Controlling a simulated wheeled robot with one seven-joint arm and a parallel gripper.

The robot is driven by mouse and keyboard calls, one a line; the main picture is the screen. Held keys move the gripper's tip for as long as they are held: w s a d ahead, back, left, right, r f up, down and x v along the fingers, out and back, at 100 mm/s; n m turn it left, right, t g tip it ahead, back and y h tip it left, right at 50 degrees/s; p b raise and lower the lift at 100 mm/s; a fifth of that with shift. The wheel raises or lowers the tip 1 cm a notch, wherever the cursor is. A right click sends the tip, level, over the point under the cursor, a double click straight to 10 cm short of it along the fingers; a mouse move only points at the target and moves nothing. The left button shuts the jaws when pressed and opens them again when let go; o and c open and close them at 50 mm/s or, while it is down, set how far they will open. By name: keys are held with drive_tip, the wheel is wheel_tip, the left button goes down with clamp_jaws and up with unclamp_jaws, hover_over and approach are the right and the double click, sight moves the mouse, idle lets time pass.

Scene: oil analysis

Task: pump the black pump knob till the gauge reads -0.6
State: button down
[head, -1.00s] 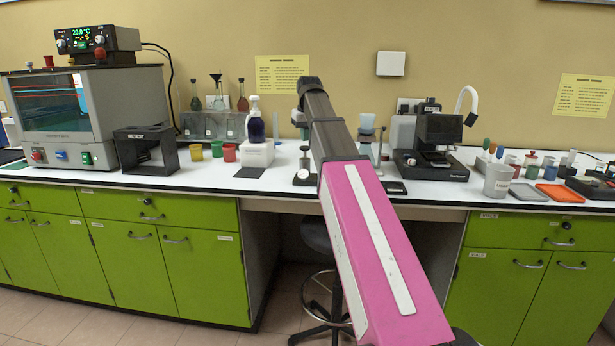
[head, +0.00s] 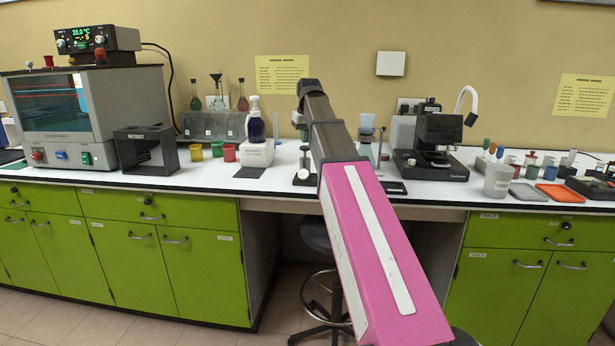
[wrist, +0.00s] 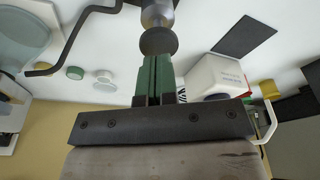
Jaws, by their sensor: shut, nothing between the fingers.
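In the wrist view, a dark round knob (wrist: 158,41) caps a grey metal cylinder at the top of the picture; it looks like the black pump knob. My gripper (wrist: 155,60) is shut and empty. Its green fingers are pressed together with their tips right at the knob; I cannot tell whether they touch it. In the head view, my pink and dark arm hides the gripper and part of the bench behind it. No gauge reading can be made out in either view.
In the wrist view, a bent black rod (wrist: 70,42) lies left of the knob and a white block (wrist: 215,76) lies right. In the head view, a pump bottle (head: 255,127) stands on a white box left of my arm, and a black microscope-like device (head: 436,145) stands right.

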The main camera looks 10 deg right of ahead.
sight(305, 147)
drive_tip(key=shift+f, duration=1.7)
drive_tip(key=shift+r, duration=2.05)
drive_tip(key=shift+f, duration=0.2)
drive_tip(key=shift+f, duration=1.85)
drive_tip(key=shift+r, duration=2.05)
